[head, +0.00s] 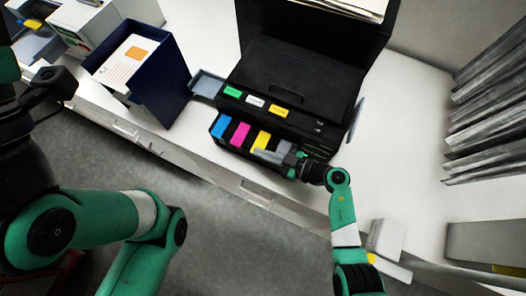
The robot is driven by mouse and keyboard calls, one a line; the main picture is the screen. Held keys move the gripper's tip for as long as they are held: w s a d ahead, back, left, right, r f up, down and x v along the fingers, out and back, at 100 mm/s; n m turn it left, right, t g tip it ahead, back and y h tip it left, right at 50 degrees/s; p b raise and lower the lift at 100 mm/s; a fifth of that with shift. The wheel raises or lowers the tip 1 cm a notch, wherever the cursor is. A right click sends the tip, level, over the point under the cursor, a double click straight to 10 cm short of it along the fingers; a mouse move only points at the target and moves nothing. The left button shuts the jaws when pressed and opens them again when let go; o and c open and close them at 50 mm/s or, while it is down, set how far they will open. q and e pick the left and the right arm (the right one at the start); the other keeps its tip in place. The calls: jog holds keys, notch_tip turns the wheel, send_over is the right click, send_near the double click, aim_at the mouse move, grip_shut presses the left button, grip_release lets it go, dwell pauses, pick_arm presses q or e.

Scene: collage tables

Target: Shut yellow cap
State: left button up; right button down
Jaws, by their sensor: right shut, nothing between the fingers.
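A black printer (290,75) stands on the white table. Its front holds a row of coloured blocks: blue (221,126), magenta (240,134) and yellow (262,140). Which part of the yellow block is its cap is too small to tell. My right gripper (262,155) is shut and empty, its fingertips just in front of the yellow block's lower part; I cannot tell whether they touch it. The gripper hides whatever lies right of the yellow block. My left arm shows at the left, but its gripper is out of view.
Green, white and yellow labels (278,111) sit on the printer's panel. A dark blue box (158,75) with papers stands left. Stacked grey sheets (490,110) are at the right. A small white box (386,239) lies near the front edge. Table right of the printer is clear.

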notch_tip(320, 180, up, 6)
jog(key=p, duration=0.7)
jog(key=f+v, duration=0.2)
jog(key=v, duration=0.7)
jog(key=shift+s+d, duration=0.2)
jog(key=shift+d, duration=0.3)
jog(key=shift+r, duration=0.1)
